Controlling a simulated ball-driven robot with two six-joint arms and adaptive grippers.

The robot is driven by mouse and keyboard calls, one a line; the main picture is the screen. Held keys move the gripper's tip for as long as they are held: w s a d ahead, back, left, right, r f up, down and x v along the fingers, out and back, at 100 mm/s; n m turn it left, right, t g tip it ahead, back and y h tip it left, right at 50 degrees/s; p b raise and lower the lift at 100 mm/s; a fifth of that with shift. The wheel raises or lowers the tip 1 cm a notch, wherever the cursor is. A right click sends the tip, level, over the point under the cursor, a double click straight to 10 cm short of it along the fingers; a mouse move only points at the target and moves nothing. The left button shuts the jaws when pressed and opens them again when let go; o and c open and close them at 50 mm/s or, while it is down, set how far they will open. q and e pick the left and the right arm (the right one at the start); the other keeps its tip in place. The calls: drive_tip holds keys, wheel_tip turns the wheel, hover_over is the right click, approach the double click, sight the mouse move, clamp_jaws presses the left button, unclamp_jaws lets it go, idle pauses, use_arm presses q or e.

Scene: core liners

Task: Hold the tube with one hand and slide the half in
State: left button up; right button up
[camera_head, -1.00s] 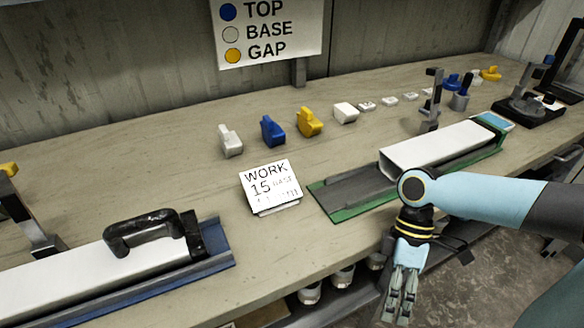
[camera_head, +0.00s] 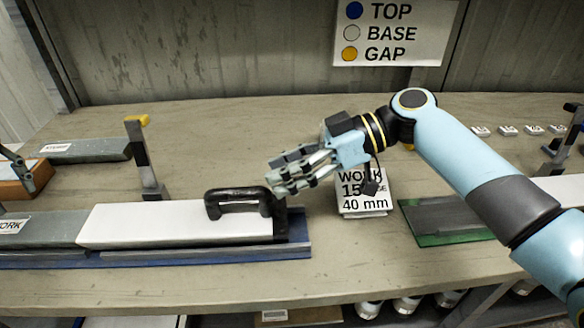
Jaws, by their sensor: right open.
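A white half (camera_head: 170,224) with a black handle (camera_head: 240,195) lies on a blue tray (camera_head: 200,257) at the left of the bench. Its left end meets a grey tube piece (camera_head: 50,229) with a white label, which runs off the left edge. I cannot tell whether the half is inside that piece. My right gripper (camera_head: 280,176) is open and empty, pointing left, just above the right end of the handle. I cannot tell whether it touches the handle.
A work card (camera_head: 364,204) reading 40 mm stands just right of the tray, partly behind my right gripper. An upright post (camera_head: 145,160) stands behind the half. A green tray (camera_head: 445,238) lies at the right. The bench behind the half is mostly clear.

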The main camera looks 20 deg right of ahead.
sight(1, 227)
drive_tip(key=x, duration=1)
drive_tip(key=shift+a, duration=0.1)
clamp_jaws()
idle(0.9)
use_arm(q)
drive_tip(key=shift+o, duration=1.1)
drive_tip(key=shift+a, duration=0.15)
drive_tip(key=o, duration=0.9)
drive_tip(key=a+n, duration=0.2)
drive_tip(key=w+a+n+y, duration=0.1)
drive_tip(key=a+n, duration=0.1)
drive_tip(key=w+a+n+y, duration=0.1)
drive_tip(key=a+n, duration=0.1)
drive_tip(key=a, duration=0.1)
drive_tip(key=shift+w+r+n+t, duration=0.2)
drive_tip(key=shift+n+t, duration=0.1)
drive_tip(key=shift+t, duration=0.1)
drive_tip(key=shift+c, duration=0.2)
drive_tip(key=shift+a+f+n+y, duration=0.15)
drive_tip(key=shift+a+n+y, duration=0.15)
drive_tip(key=shift+n+y, duration=0.1)
drive_tip(key=shift+w+f, duration=0.1)
drive_tip(key=shift+f, duration=3.75)
